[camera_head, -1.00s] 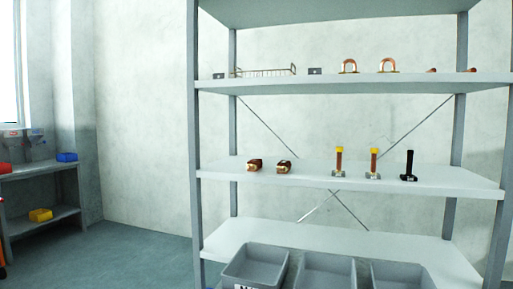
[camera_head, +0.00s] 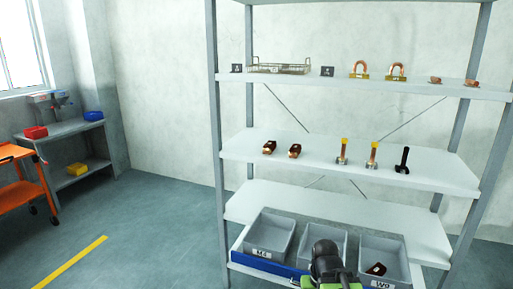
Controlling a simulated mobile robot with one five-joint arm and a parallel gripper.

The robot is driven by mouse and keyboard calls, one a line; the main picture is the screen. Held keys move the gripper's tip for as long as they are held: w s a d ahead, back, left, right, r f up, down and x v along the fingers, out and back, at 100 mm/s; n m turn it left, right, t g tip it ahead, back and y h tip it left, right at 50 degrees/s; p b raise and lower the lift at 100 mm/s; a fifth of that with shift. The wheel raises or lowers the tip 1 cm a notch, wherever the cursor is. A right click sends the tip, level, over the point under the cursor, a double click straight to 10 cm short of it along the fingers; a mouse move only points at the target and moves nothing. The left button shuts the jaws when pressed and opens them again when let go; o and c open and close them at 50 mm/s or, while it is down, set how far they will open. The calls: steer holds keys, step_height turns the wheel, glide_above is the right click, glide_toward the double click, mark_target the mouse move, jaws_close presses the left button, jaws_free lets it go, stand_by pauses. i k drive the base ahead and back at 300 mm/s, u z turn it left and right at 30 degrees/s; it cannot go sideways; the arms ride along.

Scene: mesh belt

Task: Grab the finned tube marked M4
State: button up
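Several small parts stand on the middle shelf (camera_head: 330,164), and I cannot read an M4 mark on any of them. Two short brown parts, one on the left (camera_head: 269,147) and one beside it (camera_head: 294,151), lie on its left side. Two upright tubes with yellow tops, one on the left (camera_head: 343,150) and one on the right (camera_head: 372,155), stand near the middle, with an upright black part (camera_head: 403,160) to their right. I cannot tell which is the finned tube. The dark end of my arm, with my gripper (camera_head: 325,260), shows low in front of the bins; its fingers cannot be made out.
The top shelf (camera_head: 345,82) carries a wire basket (camera_head: 281,66) and copper bends (camera_head: 360,68).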

mark_target(268, 147)
steer(key=u, duration=1.5)
steer(key=i, duration=3.95)
steer(key=u, duration=0.35)
steer(key=k, duration=0.05)
steer(key=z, duration=2.3)
